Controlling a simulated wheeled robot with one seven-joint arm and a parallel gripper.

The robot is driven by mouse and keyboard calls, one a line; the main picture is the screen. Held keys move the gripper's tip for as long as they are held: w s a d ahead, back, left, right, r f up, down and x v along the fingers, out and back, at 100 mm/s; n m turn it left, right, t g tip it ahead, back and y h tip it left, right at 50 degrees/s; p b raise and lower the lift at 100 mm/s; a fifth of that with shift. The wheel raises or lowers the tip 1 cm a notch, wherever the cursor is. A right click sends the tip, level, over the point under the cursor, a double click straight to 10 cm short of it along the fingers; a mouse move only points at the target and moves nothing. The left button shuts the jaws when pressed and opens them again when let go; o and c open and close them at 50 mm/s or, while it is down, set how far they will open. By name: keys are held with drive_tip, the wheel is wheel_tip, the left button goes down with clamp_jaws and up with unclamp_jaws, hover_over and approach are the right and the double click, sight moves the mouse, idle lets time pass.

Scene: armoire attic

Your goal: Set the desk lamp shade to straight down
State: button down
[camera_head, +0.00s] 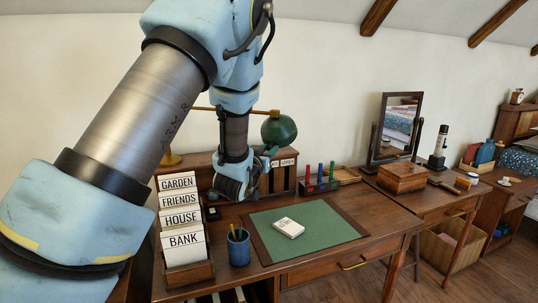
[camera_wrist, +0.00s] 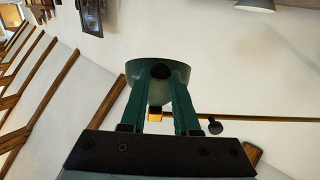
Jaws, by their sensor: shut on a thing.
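The desk lamp has a dark green shade (camera_head: 280,131) at the end of a thin brass arm (camera_head: 202,109), above the back of the desk. In the wrist view the green shade (camera_wrist: 147,67) lies at the fingertips, and the brass arm (camera_wrist: 260,118) runs off to the right. My gripper (camera_head: 268,154) is just below the shade in the head view. In the wrist view my gripper (camera_wrist: 160,72) has its two green fingers closing together at the shade, shut on it. The fingers hide part of the shade, and its exact tilt is hard to tell.
A letter rack (camera_head: 186,262), a blue pencil cup (camera_head: 239,247) and a green desk mat (camera_head: 327,224) with a small white box (camera_head: 288,228) are on the desk. Coloured bottles (camera_head: 320,175) stand near the gripper. A mirror (camera_head: 399,125) stands further right.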

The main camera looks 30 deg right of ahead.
sight(273, 139)
drive_tip(key=shift+s+a+r, duration=0.1)
drive_tip(key=shift+a+r, duration=0.05)
drive_tip(key=shift+r, duration=0.75)
drive_tip(key=shift+s+a+r+g+y, duration=0.3)
drive_tip(key=shift+r+g+y, duration=0.1)
drive_tip(key=shift+y, duration=0.1)
drive_tip(key=shift+s+a+r, duration=0.1)
drive_tip(key=shift+s+a, duration=0.05)
drive_tip(key=shift+a, duration=0.05)
drive_tip(key=c, duration=1.6)
unclamp_jaws()
drive_tip(key=shift+s+a+r+b, duration=0.2)
drive_tip(key=shift+s+r+b, duration=0.1)
drive_tip(key=shift+r, duration=0.1)
drive_tip(key=shift+s+a+r+b, duration=0.2)
drive_tip(key=shift+r+b, duration=0.1)
drive_tip(key=shift+r, duration=0.1)
drive_tip(key=c, duration=0.7)
unclamp_jaws()
drive_tip(key=shift+f, duration=0.25)
drive_tip(key=b+v, duration=0.3)
drive_tip(key=v, duration=0.7)
drive_tip(key=shift+s+a+r+b, duration=0.15)
drive_tip(key=shift+s+a+b, duration=0.05)
drive_tip(key=shift+a+b, duration=0.1)
